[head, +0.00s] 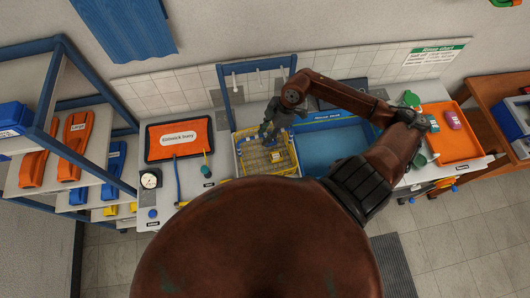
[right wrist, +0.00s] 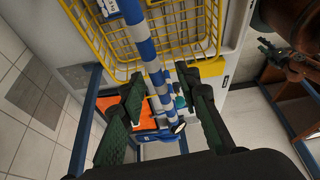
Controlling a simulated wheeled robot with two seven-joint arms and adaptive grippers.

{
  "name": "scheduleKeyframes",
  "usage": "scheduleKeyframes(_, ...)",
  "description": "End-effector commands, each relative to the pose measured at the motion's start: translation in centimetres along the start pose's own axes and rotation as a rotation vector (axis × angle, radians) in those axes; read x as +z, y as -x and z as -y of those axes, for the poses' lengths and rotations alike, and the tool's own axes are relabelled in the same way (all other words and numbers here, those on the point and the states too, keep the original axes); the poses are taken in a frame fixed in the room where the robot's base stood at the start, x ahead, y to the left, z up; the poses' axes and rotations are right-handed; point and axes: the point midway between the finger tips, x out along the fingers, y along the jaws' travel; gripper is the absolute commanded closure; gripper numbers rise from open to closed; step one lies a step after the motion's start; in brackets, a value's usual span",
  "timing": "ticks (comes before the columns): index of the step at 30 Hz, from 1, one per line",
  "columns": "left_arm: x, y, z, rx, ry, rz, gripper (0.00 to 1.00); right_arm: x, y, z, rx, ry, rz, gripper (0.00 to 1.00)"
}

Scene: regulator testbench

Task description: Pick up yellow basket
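The yellow wire basket (head: 283,163) sits on the bench at the left of the blue basin. Its yellow rim and wires (right wrist: 100,50) fill the top of the right wrist view. My right gripper (head: 268,138) is over the basket's back left part in the head view. In the right wrist view its dark green fingers (right wrist: 160,85) are spread apart, with no basket wire seen between them. A blue-and-white striped rod (right wrist: 147,48) crosses the view between the fingers; I cannot tell whether it touches them. Dark finger-like parts, probably my left gripper (right wrist: 270,52), show at the right edge, too unclear to read.
The blue basin (head: 335,143) is right of the basket. An orange tray (head: 180,140) lies to the left, with a gauge (head: 150,180) in front. A blue rack frame (head: 228,90) stands behind. Another orange tray (head: 455,145) holds small items at right. Shelves (head: 80,150) stand far left.

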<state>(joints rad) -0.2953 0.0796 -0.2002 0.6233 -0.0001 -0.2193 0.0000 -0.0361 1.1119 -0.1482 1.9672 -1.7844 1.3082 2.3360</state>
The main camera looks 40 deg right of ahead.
Motion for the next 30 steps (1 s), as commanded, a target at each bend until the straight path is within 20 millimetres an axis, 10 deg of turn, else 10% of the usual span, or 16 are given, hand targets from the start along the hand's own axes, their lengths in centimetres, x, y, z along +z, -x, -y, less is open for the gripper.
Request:
scheduleKeyframes(21, 0.78, 0.07, 0.00, 0.000, 0.002, 0.010, 0.60, 0.20, -0.43, 0.00, 0.000, 0.000, 0.000, 0.70)
scheduleKeyframes(30, 0.55, 0.07, 0.02, 0.000, 0.001, 0.007, 0.60, 0.19, -0.43, 0.00, 0.000, 0.000, 0.000, 0.91)
